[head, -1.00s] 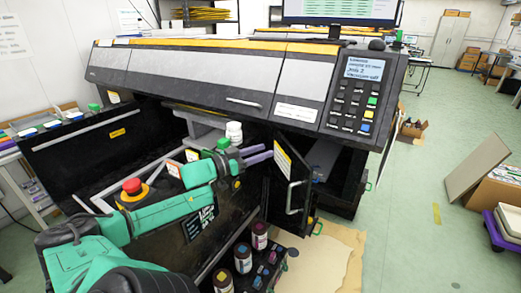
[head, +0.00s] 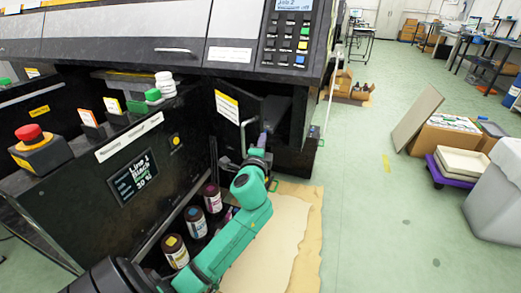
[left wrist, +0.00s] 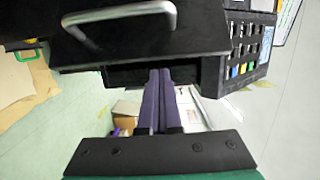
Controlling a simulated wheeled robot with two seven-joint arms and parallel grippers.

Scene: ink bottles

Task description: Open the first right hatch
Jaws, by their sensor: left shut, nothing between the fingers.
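The hatch (head: 228,122) is a black door with a yellow-and-white label and a metal bar handle (head: 243,134). It stands partly swung out, with a dark opening to its right. My left gripper (head: 264,138) has its purple fingers together and empty, just right of the handle by the hatch's free edge. In the left wrist view the closed fingertips (left wrist: 161,72) reach the lower edge of the dark hatch panel (left wrist: 140,42), and the handle (left wrist: 120,14) is above them. I cannot tell whether the fingers touch the door. My right gripper is not in view.
A red emergency button (head: 29,133) and the keypad panel (head: 287,38) are on the machine. Cardboard (head: 268,240) lies on the floor.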

